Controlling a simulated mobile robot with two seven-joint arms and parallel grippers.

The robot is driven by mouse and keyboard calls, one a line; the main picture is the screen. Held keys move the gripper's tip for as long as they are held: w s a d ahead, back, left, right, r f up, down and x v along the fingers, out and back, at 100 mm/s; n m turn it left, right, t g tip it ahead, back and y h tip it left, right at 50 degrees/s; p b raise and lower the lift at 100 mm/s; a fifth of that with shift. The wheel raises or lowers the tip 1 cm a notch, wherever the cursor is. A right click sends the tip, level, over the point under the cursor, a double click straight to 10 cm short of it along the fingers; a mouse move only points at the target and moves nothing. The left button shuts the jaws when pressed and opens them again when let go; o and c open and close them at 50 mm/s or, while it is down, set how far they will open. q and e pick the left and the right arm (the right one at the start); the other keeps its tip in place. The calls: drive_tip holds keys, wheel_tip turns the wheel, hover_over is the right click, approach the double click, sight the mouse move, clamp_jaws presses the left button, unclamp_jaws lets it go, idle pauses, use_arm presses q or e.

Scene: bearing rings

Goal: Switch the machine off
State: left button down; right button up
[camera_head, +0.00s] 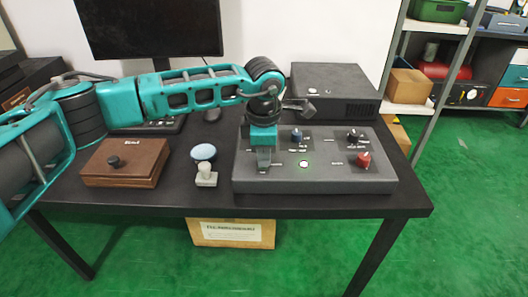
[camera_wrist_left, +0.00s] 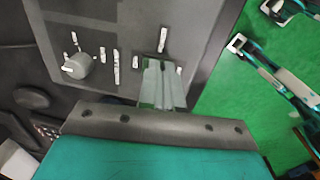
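The machine is a dark grey control box (camera_head: 330,180) with a sloped top on the table's right part. My left gripper (camera_head: 264,168) points down over the panel's left part, left of the lit button. In the left wrist view its fingers (camera_wrist_left: 163,85) appear together, with nothing visible between them; contact with the panel cannot be told. The wrist view also shows a grey knob (camera_wrist_left: 78,66).
A brown wooden box (camera_head: 125,163) and a pale blue round-topped object (camera_head: 203,153) with a small whitish piece (camera_head: 206,176) lie left of the machine. A black box (camera_head: 335,90) stands behind it. The black table's (camera_head: 300,205) front strip is clear.

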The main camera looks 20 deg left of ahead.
use_arm(q)
drive_tip(key=r+p, duration=0.2)
drive_tip(key=r, duration=0.1)
drive_tip(key=r+p, duration=0.1)
drive_tip(key=r, duration=0.1)
drive_tip(key=shift+s+d, duration=0.1)
drive_tip(key=shift+s, duration=0.15)
wheel_tip(320, 180, up, 9)
drive_tip(key=s, duration=0.1)
drive_tip(key=shift+d+p, duration=0.15)
drive_tip(key=shift+p, duration=0.15)
use_arm(e)
drive_tip(key=r, duration=0.3)
drive_tip(key=shift+s+r, duration=0.3)
drive_tip(key=shift+s, duration=0.05)
drive_tip(key=shift+d, duration=0.1)
